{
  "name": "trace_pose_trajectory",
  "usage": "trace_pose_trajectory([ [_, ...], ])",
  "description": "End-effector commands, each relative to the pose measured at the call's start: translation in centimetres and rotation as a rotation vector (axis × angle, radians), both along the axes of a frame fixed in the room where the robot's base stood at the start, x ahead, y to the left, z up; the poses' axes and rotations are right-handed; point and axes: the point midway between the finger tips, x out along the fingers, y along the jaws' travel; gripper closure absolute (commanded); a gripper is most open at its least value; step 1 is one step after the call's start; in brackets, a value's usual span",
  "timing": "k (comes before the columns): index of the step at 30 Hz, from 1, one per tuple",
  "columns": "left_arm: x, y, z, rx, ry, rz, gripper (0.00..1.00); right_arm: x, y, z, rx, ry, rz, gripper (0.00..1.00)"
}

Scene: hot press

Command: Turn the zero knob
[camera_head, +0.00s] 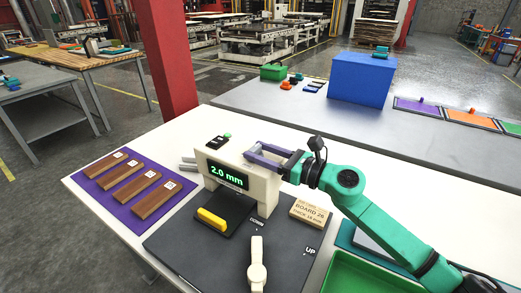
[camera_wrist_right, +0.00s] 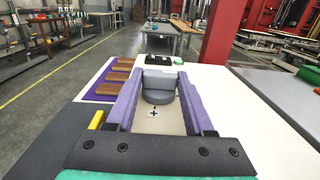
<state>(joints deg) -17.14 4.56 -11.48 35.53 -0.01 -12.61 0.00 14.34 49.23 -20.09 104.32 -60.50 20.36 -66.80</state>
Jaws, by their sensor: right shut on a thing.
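The cream press gauge (camera_head: 262,187) stands on the dark mat with its green display reading 2.0 mm. The grey round zero knob (camera_wrist_right: 158,88) sits on top of it, behind a plus mark in the right wrist view. In the head view the knob is largely hidden by my right gripper (camera_head: 256,153). The purple fingers of my right gripper (camera_wrist_right: 159,82) reach along both sides of the knob and are shut on it. My left gripper is not in view.
A yellow bar (camera_head: 212,218) lies before the gauge. A pale lever (camera_head: 257,265) stands near the UP label. A labelled board (camera_head: 310,212) lies right of the gauge. Several brown boards lie on a purple mat (camera_head: 106,197) at left. A green tray (camera_head: 362,277) is front right.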

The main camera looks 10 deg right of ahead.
Motion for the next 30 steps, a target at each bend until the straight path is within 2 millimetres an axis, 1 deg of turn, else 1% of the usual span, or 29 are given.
trace_pose_trajectory([
  [1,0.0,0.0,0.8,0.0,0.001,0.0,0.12,-0.1,0.0,0.3,0.001,0.004,-0.015,1.0],
  [5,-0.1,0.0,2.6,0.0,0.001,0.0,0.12,-0.2,0.2,0.6,0.0,0.004,-0.076,1.0],
  [8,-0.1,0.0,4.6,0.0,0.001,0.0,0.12,-0.2,0.3,1.0,0.0,0.004,-0.143,1.0],
  [15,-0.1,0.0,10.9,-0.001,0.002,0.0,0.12,-0.5,0.7,1.4,0.003,0.009,-0.351,1.0],
  [18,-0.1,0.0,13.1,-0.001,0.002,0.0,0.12,-0.5,0.8,1.2,0.005,0.008,-0.449,1.0],
  [21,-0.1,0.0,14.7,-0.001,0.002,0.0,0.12,-0.5,1.0,0.9,0.005,0.008,-0.544,1.0],
  [24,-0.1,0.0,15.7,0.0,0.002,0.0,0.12,-0.5,1.2,0.7,0.005,0.007,-0.636,1.0],
  [30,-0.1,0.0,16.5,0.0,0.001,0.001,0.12,-0.5,1.4,0.2,0.004,0.003,-0.802,1.0],
])
